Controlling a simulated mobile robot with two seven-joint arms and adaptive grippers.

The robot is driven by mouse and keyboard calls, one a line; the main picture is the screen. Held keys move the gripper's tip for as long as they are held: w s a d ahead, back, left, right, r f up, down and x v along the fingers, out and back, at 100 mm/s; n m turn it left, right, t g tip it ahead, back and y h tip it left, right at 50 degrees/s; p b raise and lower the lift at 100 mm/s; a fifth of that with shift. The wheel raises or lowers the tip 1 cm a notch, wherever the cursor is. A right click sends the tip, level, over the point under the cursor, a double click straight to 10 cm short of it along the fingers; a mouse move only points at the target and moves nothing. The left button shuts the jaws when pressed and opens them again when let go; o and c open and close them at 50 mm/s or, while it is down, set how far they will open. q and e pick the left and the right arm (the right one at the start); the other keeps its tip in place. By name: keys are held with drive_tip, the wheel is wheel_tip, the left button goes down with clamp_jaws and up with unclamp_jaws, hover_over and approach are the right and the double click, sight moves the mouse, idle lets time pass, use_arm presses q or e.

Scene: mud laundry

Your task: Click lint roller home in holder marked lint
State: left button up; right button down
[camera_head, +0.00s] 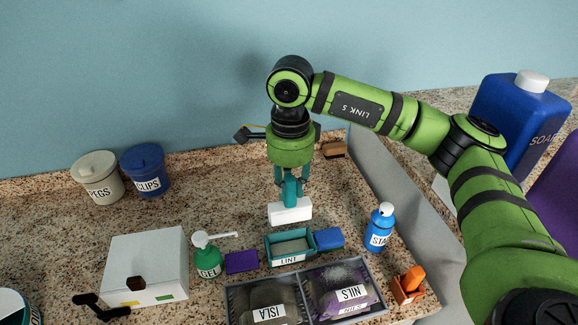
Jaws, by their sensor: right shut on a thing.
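My right gripper (291,182) points down over the counter and is shut on the lint roller. The roller has a teal grip and a white roller head (290,212), which hangs lowest and lies level across the picture. The holder marked LINT (290,261) is an open teal tray with a grey inside. It stands on the counter just below the roller head in the picture, and the two appear apart. The exact height of the head over the counter is hard to tell. My left gripper is not in view.
A blue STAIN bottle (381,232) stands to the right. A white box (147,262) stands left. Counter behind the holder is partly clear.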

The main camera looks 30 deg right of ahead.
sight(290, 208)
drive_tip(key=shift+s+a+f+b, duration=0.25)
drive_tip(key=shift+s+f+b, duration=0.1)
drive_tip(key=shift+s, duration=0.2)
drive_tip(key=shift+f, duration=0.3)
drive_tip(key=f+b, duration=0.1)
drive_tip(key=f, duration=0.1)
drive_tip(key=shift+w+d+f+b, duration=0.1)
drive_tip(key=shift+w+f+b, duration=0.1)
drive_tip(key=shift+f+b, duration=0.7)
drive_tip(key=shift+f, duration=0.25)
drive_tip(key=shift+f+b, duration=0.3)
drive_tip(key=shift+f, duration=0.45)
wheel_tip(290, 208, down, 2)
drive_tip(key=shift+f+b, duration=0.1)
drive_tip(key=shift+b, duration=0.85)
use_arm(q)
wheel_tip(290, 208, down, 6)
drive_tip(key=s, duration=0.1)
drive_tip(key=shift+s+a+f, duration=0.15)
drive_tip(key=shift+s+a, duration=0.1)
use_arm(e)
drive_tip(key=shift+f, duration=0.1)
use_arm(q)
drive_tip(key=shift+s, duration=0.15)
